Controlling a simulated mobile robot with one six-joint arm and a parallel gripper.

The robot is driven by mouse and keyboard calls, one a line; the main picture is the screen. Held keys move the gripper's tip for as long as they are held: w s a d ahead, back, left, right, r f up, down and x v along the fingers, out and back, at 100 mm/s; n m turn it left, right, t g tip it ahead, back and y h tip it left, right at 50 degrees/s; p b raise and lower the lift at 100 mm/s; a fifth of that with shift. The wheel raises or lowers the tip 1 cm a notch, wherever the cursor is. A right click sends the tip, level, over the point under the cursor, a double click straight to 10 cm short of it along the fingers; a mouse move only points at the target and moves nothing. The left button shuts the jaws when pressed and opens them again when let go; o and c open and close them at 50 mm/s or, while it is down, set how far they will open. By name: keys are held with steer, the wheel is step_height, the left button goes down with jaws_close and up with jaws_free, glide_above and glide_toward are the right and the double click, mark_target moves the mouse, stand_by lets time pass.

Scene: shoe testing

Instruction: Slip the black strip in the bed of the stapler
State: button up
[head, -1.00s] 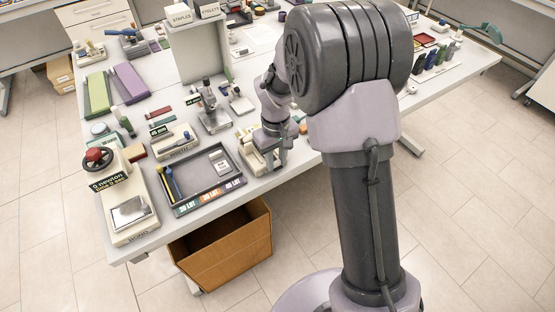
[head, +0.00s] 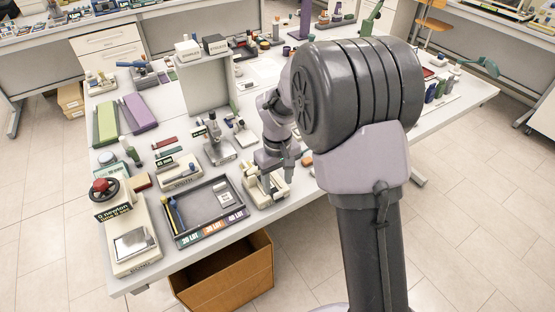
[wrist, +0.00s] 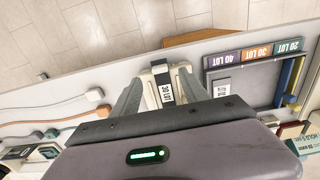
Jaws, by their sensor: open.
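The cream stapler (head: 267,195) stands at the table's front edge, right of the grey tray, partly hidden by my gripper in the head view. In the wrist view its cream body (wrist: 149,80) lies between my spread fingers. A dark strip with a white lettered label (wrist: 165,92) lies lengthwise over the stapler; I cannot tell whether it is seated in the bed. My gripper (wrist: 160,82) is open, with one finger on each side of the stapler and strip. Contact is not clear. The near end of the strip is hidden behind my gripper's body.
The grey tray (head: 178,236) has coloured lot labels along its front and holds a small label card and pen-like items. A microscope-like stand (head: 217,140) is behind the stapler. An open cardboard box (head: 235,288) sits below the edge.

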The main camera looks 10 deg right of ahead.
step_height(320, 180, up, 13)
steer(key=p, duration=0.3)
steer(key=shift+f, duration=0.15)
steer(key=shift+s, duration=0.1)
steer(key=s+a+r+m+t+y+b, duration=0.1)
steer(key=s+m+t+b, duration=0.4)
steer(key=s, duration=1.9)
steer(key=a+m+y+b, duration=0.1)
steer(key=m+b, duration=0.2)
steer(key=b, duration=0.1)
steer(key=shift+t+b, duration=0.3)
steer(key=shift+t, duration=0.1)
steer(key=shift+s+a, duration=0.1)
